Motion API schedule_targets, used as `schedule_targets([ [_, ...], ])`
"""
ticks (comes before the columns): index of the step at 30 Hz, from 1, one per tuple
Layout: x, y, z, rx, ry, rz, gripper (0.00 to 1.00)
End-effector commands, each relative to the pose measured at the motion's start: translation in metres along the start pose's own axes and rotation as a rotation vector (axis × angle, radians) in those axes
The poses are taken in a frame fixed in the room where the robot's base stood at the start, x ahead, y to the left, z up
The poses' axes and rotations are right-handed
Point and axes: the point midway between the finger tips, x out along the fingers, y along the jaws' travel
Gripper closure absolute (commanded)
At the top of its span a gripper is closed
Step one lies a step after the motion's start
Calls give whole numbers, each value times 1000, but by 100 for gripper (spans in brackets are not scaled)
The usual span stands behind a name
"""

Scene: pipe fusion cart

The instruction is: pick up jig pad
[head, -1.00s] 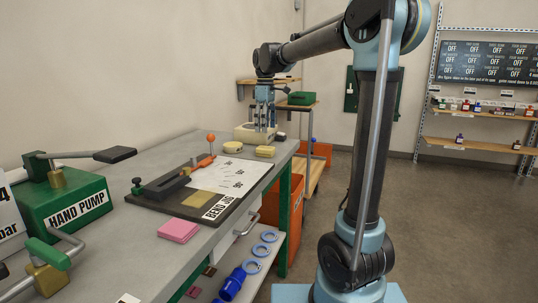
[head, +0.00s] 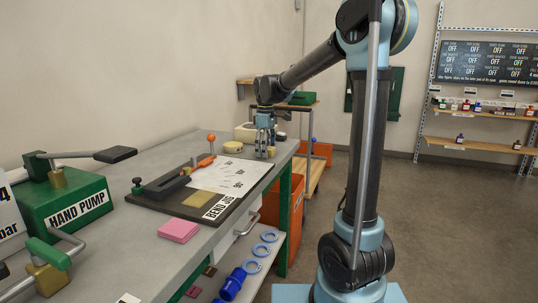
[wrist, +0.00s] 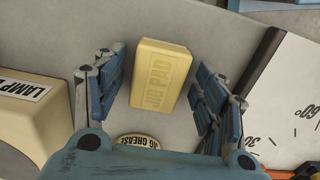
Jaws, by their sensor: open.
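The jig pad (wrist: 160,75) is a pale yellow block with "JIG PAD" on its top. In the wrist view it lies on the grey bench between the open fingers of my gripper (wrist: 157,95), with a gap on each side. In the head view my gripper (head: 265,152) points down at the far end of the bench and hides most of the pad. I cannot tell from these views how far the fingertips are above the bench.
A round "JIG GREASE" tin (wrist: 137,141) sits close by the pad. A cream box labelled "LAMP" (wrist: 25,115) stands to the left in the wrist view. The bend jig board (head: 160,203) with its angle sheet (head: 222,176) lies nearer. A yellow piece (head: 233,147) lies beside the gripper.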

Motion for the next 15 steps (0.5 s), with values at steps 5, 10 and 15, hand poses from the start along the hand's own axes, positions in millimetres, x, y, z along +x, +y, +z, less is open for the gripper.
schedule_targets([
  [5, 1, 0, 0, 0, 0, 0, 35],
  [10, 0, 1, 0, 1, 0, 0, 64],
  [15, 0, 1, 1, 2, 0, 0, 83],
])
